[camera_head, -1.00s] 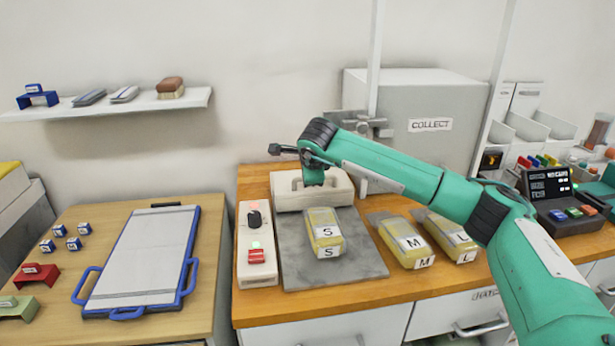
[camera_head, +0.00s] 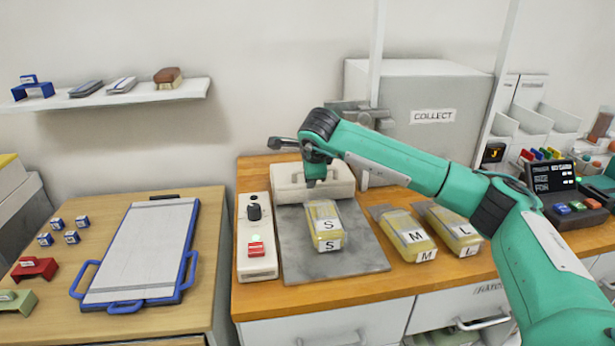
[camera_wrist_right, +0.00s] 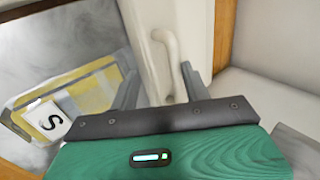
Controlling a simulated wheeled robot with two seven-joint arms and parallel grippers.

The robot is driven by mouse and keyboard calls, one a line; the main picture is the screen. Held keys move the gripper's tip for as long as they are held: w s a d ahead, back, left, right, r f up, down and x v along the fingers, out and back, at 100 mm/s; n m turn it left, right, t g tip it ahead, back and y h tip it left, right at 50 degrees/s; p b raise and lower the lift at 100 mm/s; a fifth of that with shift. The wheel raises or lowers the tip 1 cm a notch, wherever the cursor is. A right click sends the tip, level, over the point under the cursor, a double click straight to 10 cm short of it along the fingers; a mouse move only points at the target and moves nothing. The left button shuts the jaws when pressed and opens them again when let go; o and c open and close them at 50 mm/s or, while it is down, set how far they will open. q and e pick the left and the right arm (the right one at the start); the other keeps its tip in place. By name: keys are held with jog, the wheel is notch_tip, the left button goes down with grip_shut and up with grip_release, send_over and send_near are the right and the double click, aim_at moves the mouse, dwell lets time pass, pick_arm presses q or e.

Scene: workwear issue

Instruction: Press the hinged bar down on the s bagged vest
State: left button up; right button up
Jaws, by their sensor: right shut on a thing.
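The S bagged vest (camera_head: 328,226), yellow in clear wrap with white S labels, lies on a grey plate (camera_head: 355,265). The cream hinged bar (camera_head: 342,182) stands at the plate's back edge, behind the vest and not lying on it. My right gripper (camera_head: 314,181) is at the bar. In the right wrist view, my right gripper's fingers (camera_wrist_right: 160,92) are on either side of the bar's pale curved handle (camera_wrist_right: 172,55), shut on it. The S vest (camera_wrist_right: 85,95) is left of the fingers there. The exact contact is partly hidden. My left gripper is not in view.
A control box (camera_head: 257,258) with a knob and red switch stands left of the plate. M (camera_head: 405,236) and L (camera_head: 452,231) bagged vests lie to its right. A grey COLLECT box (camera_head: 420,90) stands behind. A blue-framed clipboard-like tray (camera_head: 145,255) is on the left table.

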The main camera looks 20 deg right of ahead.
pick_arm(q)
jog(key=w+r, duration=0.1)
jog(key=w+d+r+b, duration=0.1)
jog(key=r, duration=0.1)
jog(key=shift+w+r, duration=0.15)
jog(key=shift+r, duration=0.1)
pick_arm(e)
jog(key=v, duration=1.2)
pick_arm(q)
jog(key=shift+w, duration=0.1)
pick_arm(e)
jog(key=shift+s, duration=0.1)
